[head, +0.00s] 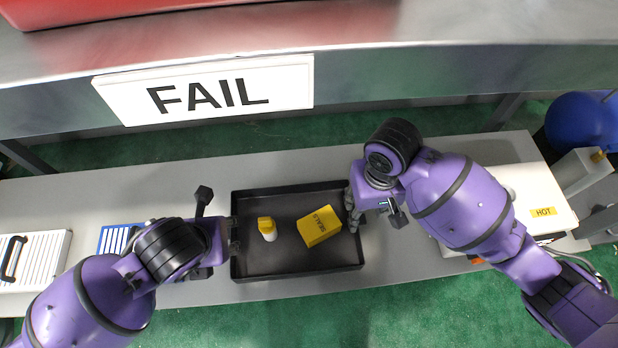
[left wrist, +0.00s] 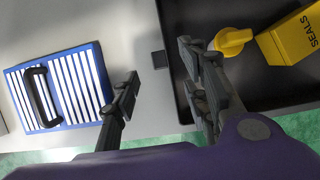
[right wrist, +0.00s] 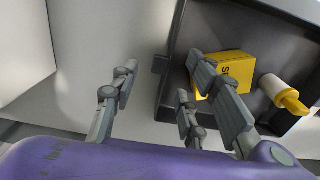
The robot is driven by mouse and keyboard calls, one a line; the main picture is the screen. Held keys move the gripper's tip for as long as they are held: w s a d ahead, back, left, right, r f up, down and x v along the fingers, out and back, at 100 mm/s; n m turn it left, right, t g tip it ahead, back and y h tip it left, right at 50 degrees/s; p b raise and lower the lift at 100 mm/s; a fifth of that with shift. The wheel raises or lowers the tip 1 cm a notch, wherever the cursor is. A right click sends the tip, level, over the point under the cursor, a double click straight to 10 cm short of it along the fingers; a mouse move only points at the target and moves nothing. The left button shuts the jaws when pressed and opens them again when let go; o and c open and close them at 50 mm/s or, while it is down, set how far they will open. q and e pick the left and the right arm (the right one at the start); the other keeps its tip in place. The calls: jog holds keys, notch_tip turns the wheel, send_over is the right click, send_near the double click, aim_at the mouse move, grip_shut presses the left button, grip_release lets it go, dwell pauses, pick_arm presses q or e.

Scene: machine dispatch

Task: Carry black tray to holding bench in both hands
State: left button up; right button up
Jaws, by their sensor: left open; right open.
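The black tray (head: 290,262) lies flat on a grey bench (head: 150,187). It holds a white bottle with a yellow cap (head: 267,229) and a yellow SEALS box (head: 319,226). My left gripper (head: 228,236) is open at the tray's left end. In the left wrist view its fingers (left wrist: 160,88) spread either side of the tray's left wall and small tab (left wrist: 160,60). My right gripper (head: 352,206) is open at the right end. In the right wrist view its fingers (right wrist: 163,88) spread either side of the right wall and tab (right wrist: 160,65). Firm contact cannot be told.
A raised metal surface with a FAIL sign (head: 207,90) and a red object (head: 130,8) stands behind. A blue striped case (head: 117,239) and a white striped case (head: 35,258) lie left. A white HOT-labelled box (head: 541,212) is right. Green floor (head: 400,300) shows in front.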

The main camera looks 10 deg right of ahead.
pick_arm(q)
jog(key=x, duration=0.7)
jog(key=shift+w+f, duration=0.1)
jog(key=shift+f, duration=0.05)
pick_arm(e)
jog(key=f, duration=0.4)
jog(key=w+f, duration=0.1)
jog(key=f, duration=0.1)
jog(key=shift+a+f, duration=0.2)
jog(key=shift+f, duration=0.2)
pick_arm(q)
jog(key=shift+c, duration=0.2)
pick_arm(e)
jog(key=shift+c, duration=0.2)
pick_arm(q)
grip_shut()
pick_arm(e)
grip_shut()
